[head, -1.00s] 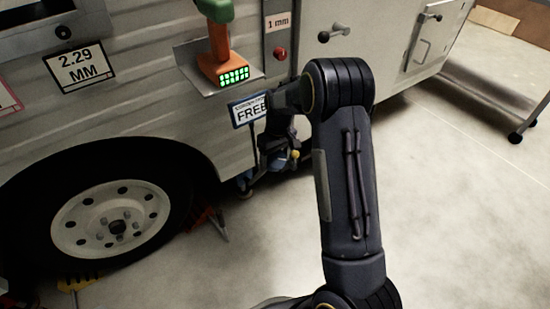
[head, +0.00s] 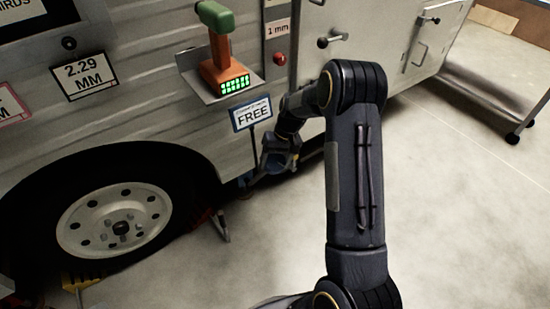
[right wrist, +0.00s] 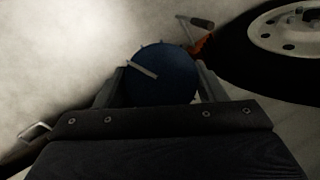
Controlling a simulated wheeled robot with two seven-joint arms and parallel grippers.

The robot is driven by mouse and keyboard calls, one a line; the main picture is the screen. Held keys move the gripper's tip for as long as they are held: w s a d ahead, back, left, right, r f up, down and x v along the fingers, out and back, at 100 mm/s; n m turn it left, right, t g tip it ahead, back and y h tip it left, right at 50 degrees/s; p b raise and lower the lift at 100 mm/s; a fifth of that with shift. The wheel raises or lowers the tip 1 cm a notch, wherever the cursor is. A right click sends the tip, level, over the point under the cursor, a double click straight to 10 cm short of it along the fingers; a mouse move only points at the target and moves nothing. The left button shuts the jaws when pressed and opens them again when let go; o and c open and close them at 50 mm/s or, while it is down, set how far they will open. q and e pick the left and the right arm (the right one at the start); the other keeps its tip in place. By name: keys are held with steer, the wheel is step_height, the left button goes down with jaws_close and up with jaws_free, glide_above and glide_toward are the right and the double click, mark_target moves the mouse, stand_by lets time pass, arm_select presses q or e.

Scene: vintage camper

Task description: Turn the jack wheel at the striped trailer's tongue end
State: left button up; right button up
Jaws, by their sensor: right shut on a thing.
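My right gripper (head: 274,160) is low beside the trailer (head: 150,105), near the FREE sign. In the right wrist view my gripper (right wrist: 162,82) has its two fingers on either side of a dark blue round wheel (right wrist: 170,80) and is shut on it. A thin light bar lies across the wheel's face. The gripper and arm hide the rest. My left gripper is not in view.
A trailer tire (head: 122,228) with a white hub stands left of the gripper. An orange and green device (head: 222,60) sits on a small shelf above. A FREE sign (head: 252,114) is just above the gripper. Open floor (head: 450,200) lies to the right.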

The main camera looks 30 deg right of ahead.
steer(key=shift+d+m+t+y+p, duration=0.1)
steer(key=shift+m+t+y+p, duration=0.4)
steer(key=shift+m, duration=1.2)
steer(key=shift+y, duration=0.3)
steer(key=o, duration=1)
steer(key=p+v, duration=0.2)
steer(key=v, duration=0.5)
steer(key=shift+d+r, duration=0.2)
steer(key=shift+r, duration=0.15)
steer(key=shift+s, duration=0.15)
